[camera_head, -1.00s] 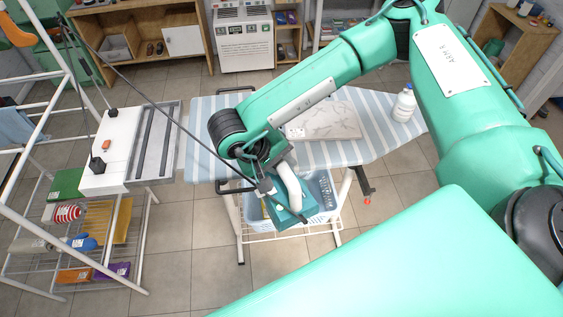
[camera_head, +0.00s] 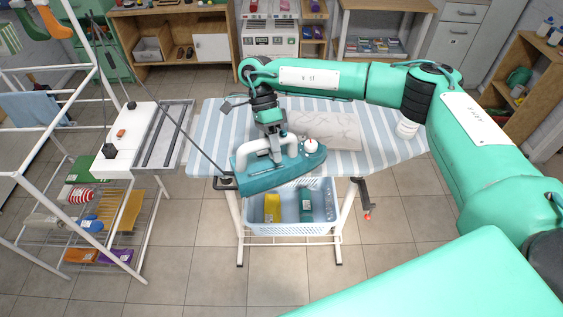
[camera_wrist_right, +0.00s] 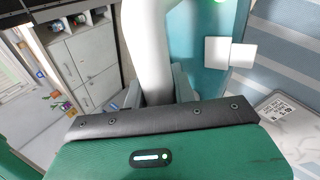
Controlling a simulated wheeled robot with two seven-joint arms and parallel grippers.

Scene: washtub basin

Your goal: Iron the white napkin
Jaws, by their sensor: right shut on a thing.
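My right gripper (camera_head: 277,150) is shut on the white handle of a teal iron (camera_head: 262,177). The iron is held at the front edge of the striped ironing board (camera_head: 215,125), its pointed end toward the right. In the right wrist view the white handle of the iron (camera_wrist_right: 150,45) passes between the fingers. A flat white, grey-veined piece (camera_head: 335,128), seemingly the napkin, lies on the board behind the iron, partly hidden by it and my arm. My left gripper is not in view.
A light blue basket (camera_head: 290,226) with several items sits below. A white-topped stand (camera_head: 125,135) and a drying rack (camera_head: 30,160) are at left, with a thin dark rod reaching toward the iron.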

